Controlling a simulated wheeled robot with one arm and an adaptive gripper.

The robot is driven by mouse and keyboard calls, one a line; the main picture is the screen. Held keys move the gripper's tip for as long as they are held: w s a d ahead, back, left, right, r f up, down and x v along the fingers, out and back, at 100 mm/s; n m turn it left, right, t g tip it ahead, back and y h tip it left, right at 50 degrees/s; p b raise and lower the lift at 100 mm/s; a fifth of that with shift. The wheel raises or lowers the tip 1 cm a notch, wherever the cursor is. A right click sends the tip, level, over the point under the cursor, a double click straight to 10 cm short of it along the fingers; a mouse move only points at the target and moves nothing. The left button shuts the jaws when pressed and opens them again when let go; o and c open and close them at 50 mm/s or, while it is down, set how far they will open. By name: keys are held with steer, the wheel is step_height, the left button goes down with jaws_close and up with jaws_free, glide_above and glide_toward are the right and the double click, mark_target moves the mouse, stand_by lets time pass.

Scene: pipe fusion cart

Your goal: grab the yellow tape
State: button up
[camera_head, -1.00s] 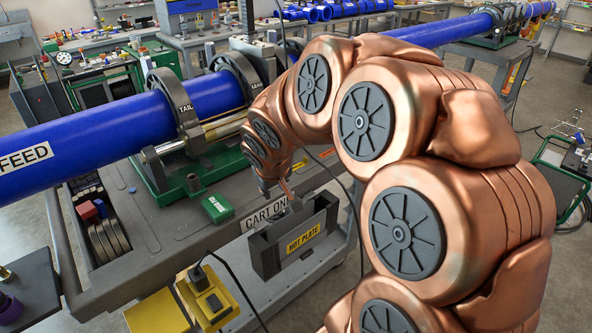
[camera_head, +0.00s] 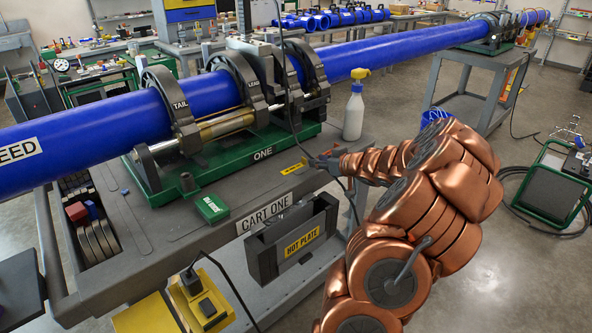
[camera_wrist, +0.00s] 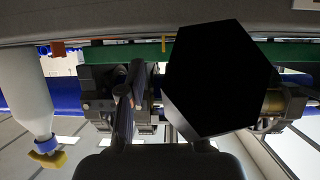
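A small flat yellow strip with dark marks (camera_head: 294,168) lies on the grey cart top, in front of the green base marked ONE; it may be the yellow tape, but it is too small to be sure. My gripper (camera_head: 323,163) is just right of this strip, low over the cart's right edge, in the head view. In the upside-down wrist view, my gripper (camera_wrist: 150,85) shows one finger clearly, apart from the other side. A black hexagonal shape (camera_wrist: 212,80) covers much of the other finger. Nothing is visibly held. A thin orange-yellow mark (camera_wrist: 164,43) shows beyond the fingers.
A white spray bottle with a yellow head (camera_head: 354,105) stands on the cart behind my gripper. The hot plate (camera_head: 300,244) in its grey holder hangs below the front edge. A dark cable runs past my gripper. A green box (camera_head: 212,207) sits further left.

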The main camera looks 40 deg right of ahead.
mark_target(308, 167)
steer(key=shift+x, duration=1.2)
steer(key=shift+w+a+f+p, duration=0.1)
steer(key=shift+w+f+p, duration=0.05)
steer(key=shift+w, duration=0.5)
steer(key=shift+w+a+f+p, duration=0.1)
steer(key=shift+w+f+p, duration=0.1)
steer(key=shift+w, duration=0.5)
steer(key=shift+x, duration=1.25)
steer(key=shift+c, duration=0.2)
jaws_close()
